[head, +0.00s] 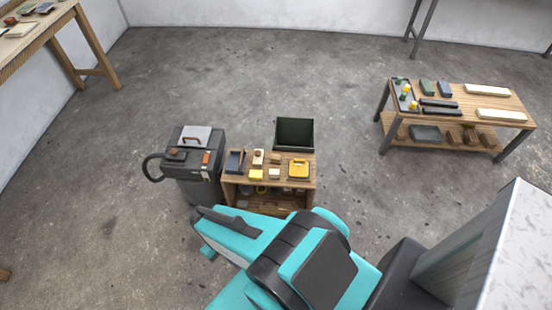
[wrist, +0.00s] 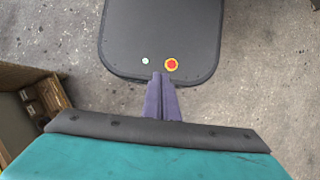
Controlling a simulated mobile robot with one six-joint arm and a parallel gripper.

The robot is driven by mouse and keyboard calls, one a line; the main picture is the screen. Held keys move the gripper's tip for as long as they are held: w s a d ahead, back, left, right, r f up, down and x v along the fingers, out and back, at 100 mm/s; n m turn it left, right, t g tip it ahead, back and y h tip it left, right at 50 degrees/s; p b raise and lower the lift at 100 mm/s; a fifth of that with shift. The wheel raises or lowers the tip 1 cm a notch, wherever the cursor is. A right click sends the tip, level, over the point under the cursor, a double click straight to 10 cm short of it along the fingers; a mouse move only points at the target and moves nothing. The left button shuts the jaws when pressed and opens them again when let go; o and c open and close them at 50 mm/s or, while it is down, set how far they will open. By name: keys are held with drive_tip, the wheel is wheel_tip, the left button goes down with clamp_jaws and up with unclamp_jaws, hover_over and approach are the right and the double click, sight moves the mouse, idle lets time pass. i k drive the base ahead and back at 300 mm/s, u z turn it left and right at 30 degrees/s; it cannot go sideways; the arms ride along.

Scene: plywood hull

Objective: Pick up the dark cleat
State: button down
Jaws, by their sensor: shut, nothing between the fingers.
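Two long dark bars lie side by side on the right-hand wooden table in the head view, a farther one (head: 439,103) and a nearer one (head: 442,113). They look like cleats, but I cannot tell which is the one meant. My gripper (wrist: 162,76) shows in the wrist view with its two purple fingers together and nothing between them. No dark bar shows in the wrist view.
The right-hand table (head: 522,104) also holds pale bars (head: 487,90), small blocks and a tray of yellow and green pieces. A low wooden bench (head: 229,190) with small items stands beside a dark vacuum-like unit (head: 205,188) and a dark bin (head: 294,121). Open concrete floor lies between.

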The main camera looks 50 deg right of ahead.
sight(275, 160)
drive_tip(key=u, duration=0.9)
drive_tip(key=i, duration=1.2)
drive_tip(key=z, duration=1.05)
